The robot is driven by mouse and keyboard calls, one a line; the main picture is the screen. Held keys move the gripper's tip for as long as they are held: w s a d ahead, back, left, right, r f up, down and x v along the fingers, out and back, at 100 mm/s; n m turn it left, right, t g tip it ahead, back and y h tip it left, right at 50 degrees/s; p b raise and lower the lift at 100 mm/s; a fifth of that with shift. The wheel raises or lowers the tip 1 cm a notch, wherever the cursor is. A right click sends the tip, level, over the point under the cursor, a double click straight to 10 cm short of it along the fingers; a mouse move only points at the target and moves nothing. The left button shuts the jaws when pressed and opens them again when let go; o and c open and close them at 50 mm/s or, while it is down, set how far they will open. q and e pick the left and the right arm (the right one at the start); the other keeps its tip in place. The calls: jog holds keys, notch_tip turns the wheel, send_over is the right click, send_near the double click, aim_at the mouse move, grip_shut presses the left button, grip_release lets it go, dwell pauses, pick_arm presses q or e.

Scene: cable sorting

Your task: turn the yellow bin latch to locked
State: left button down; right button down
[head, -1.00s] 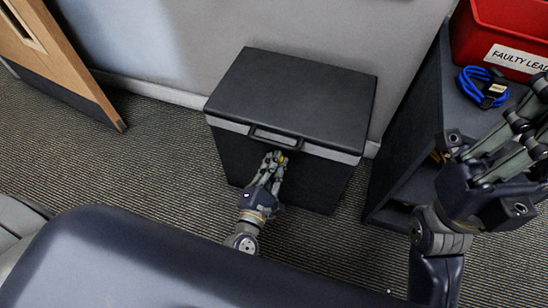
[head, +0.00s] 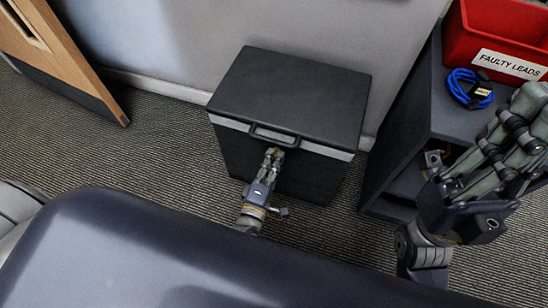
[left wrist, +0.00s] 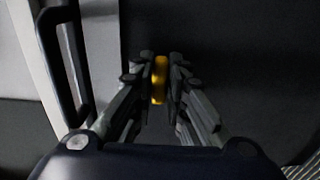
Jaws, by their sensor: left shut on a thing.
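The dark bin (head: 290,90) with a light grey band under its lid stands against the wall. Its yellow latch (left wrist: 160,80) is on the dark front face, below the lid handle (head: 273,136). In the left wrist view the latch is a short upright bar, roughly parallel to the handle (left wrist: 66,70) at left. My left gripper (head: 272,153) is shut on the latch, with a finger on each side of it; in the head view the fingers mostly hide it. My right gripper (head: 500,150) is at the right, away from the bin; its grip state is unclear.
A dark shelf unit (head: 405,120) stands right of the bin, with a blue cable (head: 468,88) and a red bin labelled FAULTY LEADS (head: 500,35) on top. A wooden door (head: 65,60) is at left. Carpet (head: 165,140) left of the bin is clear.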

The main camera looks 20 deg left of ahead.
dwell(0.5)
pick_arm(q)
jog(key=c, duration=1.6)
grip_release()
jog(key=s, duration=1.2)
jog(key=shift+a, duration=0.2)
